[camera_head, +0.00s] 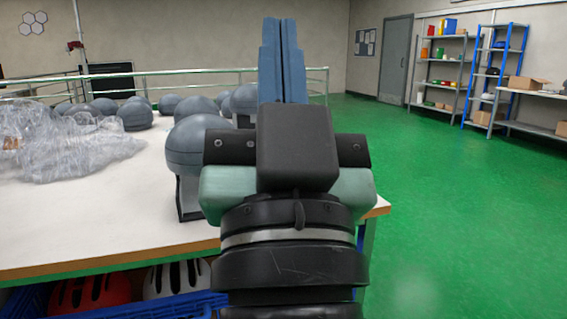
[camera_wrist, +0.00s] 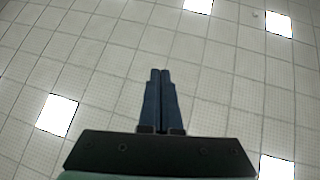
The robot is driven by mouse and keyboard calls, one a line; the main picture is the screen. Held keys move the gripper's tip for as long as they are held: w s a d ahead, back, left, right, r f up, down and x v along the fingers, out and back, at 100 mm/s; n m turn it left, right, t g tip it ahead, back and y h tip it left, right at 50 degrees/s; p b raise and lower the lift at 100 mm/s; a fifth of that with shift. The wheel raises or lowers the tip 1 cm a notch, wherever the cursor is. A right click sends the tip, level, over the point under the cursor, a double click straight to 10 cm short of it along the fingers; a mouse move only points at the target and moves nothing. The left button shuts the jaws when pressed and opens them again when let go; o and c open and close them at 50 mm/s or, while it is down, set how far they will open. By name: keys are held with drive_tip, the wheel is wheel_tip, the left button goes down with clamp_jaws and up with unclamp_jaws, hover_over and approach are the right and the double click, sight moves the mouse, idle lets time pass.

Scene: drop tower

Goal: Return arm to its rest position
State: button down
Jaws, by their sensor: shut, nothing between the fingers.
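My gripper (camera_head: 282,60) points up in front of the camera in the head view, with its two blue fingers together and nothing between them. In the wrist view my gripper (camera_wrist: 160,85) also shows its fingers shut, against a tiled ceiling (camera_wrist: 225,75) with bright square lights. My wrist covers part of the white table (camera_head: 110,225) and of the things behind it. The fingers touch nothing that I can see.
Several grey ball-shaped objects (camera_head: 190,148) stand on the table, one close to the left of my wrist. Clear crumpled plastic (camera_head: 75,150) lies at the left. Helmets (camera_head: 90,293) sit in a blue crate below. The green floor (camera_head: 460,210) at right is free, with shelves (camera_head: 440,70) behind.

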drive_tip(key=s+r+t+h+p, duration=0.1)
drive_tip(key=s+r+p, duration=0.2)
drive_tip(key=r+p, duration=3.5)
wheel_tip(320, 180, up, 3)
drive_tip(key=shift+f, duration=0.2)
drive_tip(key=shift+d, duration=0.1)
